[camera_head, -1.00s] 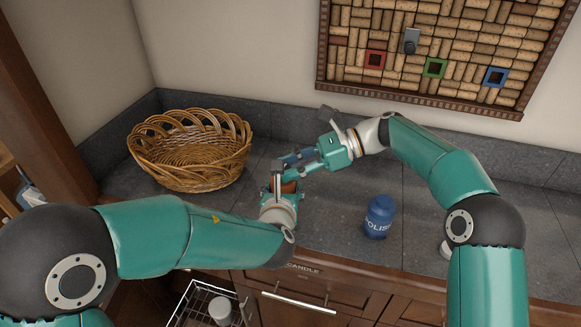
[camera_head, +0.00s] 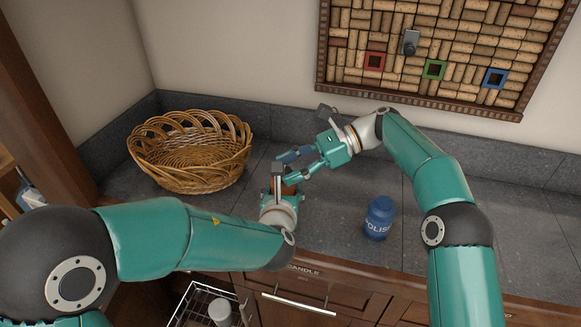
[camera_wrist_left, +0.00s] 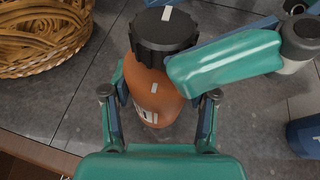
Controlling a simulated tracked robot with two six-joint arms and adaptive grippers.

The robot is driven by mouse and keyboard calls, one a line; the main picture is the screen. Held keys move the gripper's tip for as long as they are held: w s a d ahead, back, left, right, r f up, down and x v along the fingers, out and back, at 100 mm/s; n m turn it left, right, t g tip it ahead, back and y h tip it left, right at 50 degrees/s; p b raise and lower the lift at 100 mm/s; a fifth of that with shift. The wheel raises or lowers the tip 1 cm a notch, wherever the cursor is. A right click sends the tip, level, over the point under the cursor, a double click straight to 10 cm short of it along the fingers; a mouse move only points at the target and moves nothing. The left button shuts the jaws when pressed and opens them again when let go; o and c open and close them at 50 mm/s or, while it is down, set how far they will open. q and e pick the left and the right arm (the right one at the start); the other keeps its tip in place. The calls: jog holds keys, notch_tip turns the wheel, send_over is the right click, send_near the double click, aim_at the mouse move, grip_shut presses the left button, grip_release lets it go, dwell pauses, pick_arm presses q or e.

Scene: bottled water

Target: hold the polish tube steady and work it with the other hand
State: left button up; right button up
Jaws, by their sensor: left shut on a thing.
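The blue tube marked "POLIS…" (camera_head: 379,218) stands upright on the counter, apart from both grippers. My left gripper (camera_head: 284,184) is shut on an orange bottle (camera_head: 289,189), which is upright. The left wrist view shows the bottle (camera_wrist_left: 155,92) between the two fingers, with a black ribbed cap (camera_wrist_left: 164,33) on top. My right gripper (camera_head: 297,163) comes from the right, by the top of the bottle, with its fingers apart. In the left wrist view, one green right finger (camera_wrist_left: 225,62) lies beside the cap; whether it touches is unclear.
A wicker basket (camera_head: 190,150) stands on the counter (camera_head: 335,205) at the left. A cork board (camera_head: 430,50) hangs on the wall behind. Below the front edge, a wire rack (camera_head: 205,305) holds a white container. The counter right of the blue tube is clear.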

pick_arm(q)
jog(key=shift+f, duration=0.1)
pick_arm(e)
jog(key=shift+m+t, duration=0.4)
jog(key=shift+t, duration=0.1)
